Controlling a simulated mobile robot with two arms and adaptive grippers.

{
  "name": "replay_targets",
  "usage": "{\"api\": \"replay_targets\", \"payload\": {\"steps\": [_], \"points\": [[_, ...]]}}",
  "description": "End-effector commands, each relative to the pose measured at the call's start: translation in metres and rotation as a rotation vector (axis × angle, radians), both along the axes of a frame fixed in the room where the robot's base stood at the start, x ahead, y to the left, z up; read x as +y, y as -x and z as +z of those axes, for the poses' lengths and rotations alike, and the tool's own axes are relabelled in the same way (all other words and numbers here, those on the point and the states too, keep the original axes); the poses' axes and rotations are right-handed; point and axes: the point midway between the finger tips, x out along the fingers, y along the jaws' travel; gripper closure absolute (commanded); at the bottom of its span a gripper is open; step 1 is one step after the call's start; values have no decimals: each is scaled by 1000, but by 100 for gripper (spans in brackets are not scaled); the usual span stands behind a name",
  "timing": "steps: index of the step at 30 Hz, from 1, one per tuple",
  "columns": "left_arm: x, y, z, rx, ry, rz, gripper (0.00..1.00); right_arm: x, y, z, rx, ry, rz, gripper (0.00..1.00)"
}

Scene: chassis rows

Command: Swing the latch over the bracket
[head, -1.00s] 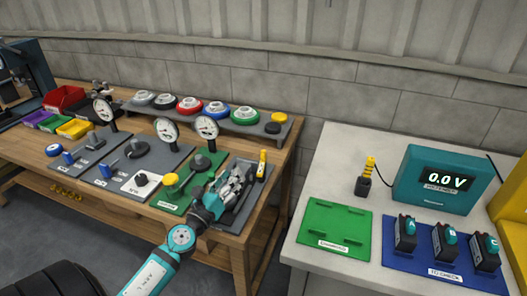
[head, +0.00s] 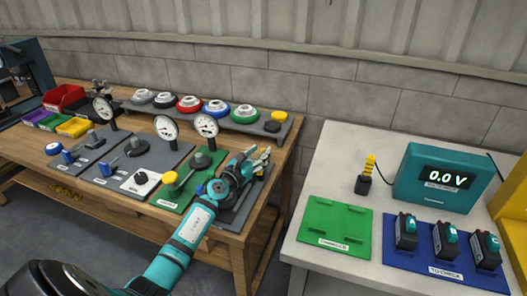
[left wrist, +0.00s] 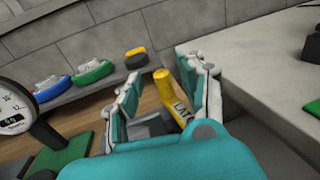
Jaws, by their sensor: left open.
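The latch has a yellow, labelled handle (left wrist: 168,92), which stands upright, slightly tilted, between my left fingers in the left wrist view. My left gripper (head: 257,156) is open over the dark grey board (head: 232,216) at the bench's right end. Its two fingers stand on either side of the handle, with a visible gap, in the wrist view (left wrist: 163,72). A grey part, perhaps the bracket, shows low between the fingers; its shape is mostly hidden. In the head view my gripper covers most of the latch and bracket. My right gripper is not in view.
A green board (head: 186,192) with a yellow knob and gauge (head: 206,126) lies just left of my gripper. Behind is a shelf (head: 196,115) of coloured round parts. A gap separates the wooden bench from the pale table (head: 345,150) at right.

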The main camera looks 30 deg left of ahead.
Motion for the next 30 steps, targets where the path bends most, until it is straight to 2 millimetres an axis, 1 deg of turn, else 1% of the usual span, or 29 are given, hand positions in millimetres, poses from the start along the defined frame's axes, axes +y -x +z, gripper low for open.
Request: {"api": "replay_targets", "payload": {"steps": [1,3,6,10,17,26,27,30], "points": [[0,-8,-1,-2,2,0,59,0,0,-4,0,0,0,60],[0,-17,-2,-1,1,0,59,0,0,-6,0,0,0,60],[0,-25,-1,0,2,0,59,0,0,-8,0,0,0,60],[0,-29,0,0,0,-1,59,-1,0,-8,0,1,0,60],[0,-29,0,0,0,-1,59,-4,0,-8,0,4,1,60],[0,-29,0,0,0,0,98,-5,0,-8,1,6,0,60],[0,-29,0,0,0,-1,100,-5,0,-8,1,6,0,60],[0,-29,0,0,0,-1,100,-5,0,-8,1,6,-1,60]]}}
